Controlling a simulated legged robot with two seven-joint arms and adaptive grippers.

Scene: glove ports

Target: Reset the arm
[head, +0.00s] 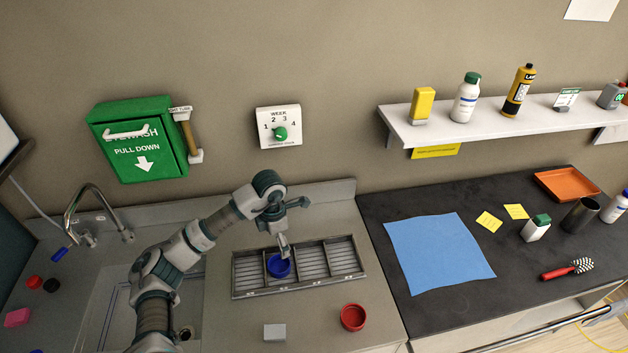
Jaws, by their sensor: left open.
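My left arm comes in from the lower left and reaches over the sink counter. Its gripper (294,228) is open, with its fingers apart and nothing seen between them. It hangs above the grey divided tray (345,256), close to a blue round cup (278,268) in one of the middle compartments. One fingertip overlaps the cup's far rim in the picture; I cannot tell whether they touch.
A red cup (352,317) and a grey block (274,332) stand in front of the tray. The sink tap (80,212) is at left. A green eyewash box (140,140) and a week dial (279,128) are on the wall. A blue cloth (438,252) lies on the dark bench.

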